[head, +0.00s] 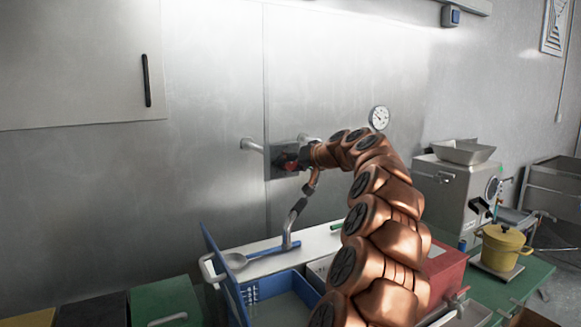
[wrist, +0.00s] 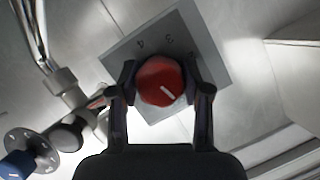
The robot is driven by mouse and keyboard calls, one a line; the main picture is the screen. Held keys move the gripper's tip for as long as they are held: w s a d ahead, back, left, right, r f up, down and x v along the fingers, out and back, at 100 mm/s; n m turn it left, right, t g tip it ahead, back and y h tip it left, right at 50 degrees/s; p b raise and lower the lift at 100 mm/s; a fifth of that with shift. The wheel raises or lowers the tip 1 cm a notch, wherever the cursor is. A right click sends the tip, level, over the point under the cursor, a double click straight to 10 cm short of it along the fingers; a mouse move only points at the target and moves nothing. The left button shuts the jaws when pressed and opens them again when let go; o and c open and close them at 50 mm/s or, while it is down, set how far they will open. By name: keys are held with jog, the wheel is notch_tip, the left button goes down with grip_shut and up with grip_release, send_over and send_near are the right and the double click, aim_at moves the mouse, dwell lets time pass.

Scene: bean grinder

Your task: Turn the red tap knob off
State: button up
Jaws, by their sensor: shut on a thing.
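The red tap knob (wrist: 160,82) sits on a square grey plate (wrist: 206,52) fixed to the metal wall. A white pointer line on the knob and the numbers 3 and 4 on the plate show in the wrist view. My gripper (wrist: 160,88) has one finger on each side of the knob and is shut on it.
Metal pipes with a blue-ended valve (wrist: 18,165) lie at the left in the wrist view. A gauge (head: 379,117), grey machine (head: 450,190) and yellow pot (head: 501,247) are to the right.

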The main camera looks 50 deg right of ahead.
jog(key=shift+m+t+y, duration=0.3)
jog(key=shift+m+y, duration=0.1)
jog(key=shift+m, duration=0.6)
jog(key=o, duration=1.2)
jog(key=shift+c, duration=0.2)
jog(key=shift+s, duration=0.1)
jog(key=v, duration=1.1)
jog(key=shift+s+d, duration=0.15)
jog(key=shift+s, duration=0.25)
jog(key=shift+r, duration=0.1)
